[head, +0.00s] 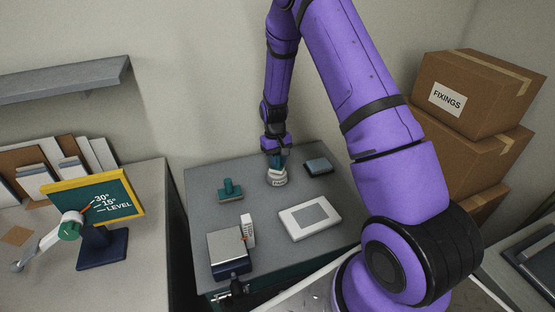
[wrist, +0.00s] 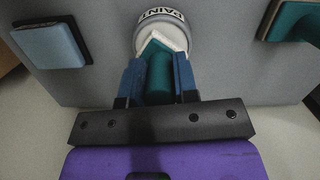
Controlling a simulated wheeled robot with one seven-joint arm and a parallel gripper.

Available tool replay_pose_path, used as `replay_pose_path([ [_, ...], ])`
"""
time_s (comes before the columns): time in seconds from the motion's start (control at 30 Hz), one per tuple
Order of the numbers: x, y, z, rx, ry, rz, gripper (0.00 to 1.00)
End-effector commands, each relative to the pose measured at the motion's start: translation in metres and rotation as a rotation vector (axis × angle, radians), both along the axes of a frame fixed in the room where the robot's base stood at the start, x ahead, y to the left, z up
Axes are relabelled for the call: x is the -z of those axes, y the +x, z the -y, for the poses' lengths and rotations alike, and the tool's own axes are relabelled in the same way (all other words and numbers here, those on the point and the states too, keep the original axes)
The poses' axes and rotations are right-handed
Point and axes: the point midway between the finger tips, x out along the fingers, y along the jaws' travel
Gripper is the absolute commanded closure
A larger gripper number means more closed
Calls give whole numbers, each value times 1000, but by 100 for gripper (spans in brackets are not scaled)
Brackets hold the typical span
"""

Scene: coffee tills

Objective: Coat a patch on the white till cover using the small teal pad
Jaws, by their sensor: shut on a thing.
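My gripper (wrist: 158,78) is shut on the small teal pad (wrist: 159,72), whose teal body shows between the two fingers with a white edge at its far end. In the head view my gripper (head: 275,160) is low over a white tin marked PAINT (head: 278,179). The pad's white end overlaps the tin's mouth in the wrist view (wrist: 150,22); I cannot tell whether it touches the paint. The white till cover (head: 290,226), with a grey rectangular patch (head: 310,214), lies flat on the grey table, in front and to the right of the tin.
A larger teal block with a handle (head: 230,190) stands left of the tin. A blue-grey pad (head: 318,166) lies to its right. A dark-based box with a grey top (head: 228,252) and a white upright device (head: 247,231) are at front left. Cartons (head: 463,95) stack at right.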

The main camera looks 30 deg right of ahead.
Motion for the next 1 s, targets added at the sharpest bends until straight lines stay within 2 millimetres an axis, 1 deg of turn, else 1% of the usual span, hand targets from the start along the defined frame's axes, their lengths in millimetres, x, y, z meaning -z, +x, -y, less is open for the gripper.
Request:
replay_pose_path([
  [1.0, 9, 0, 0, 0, 0, 0, 92],
])
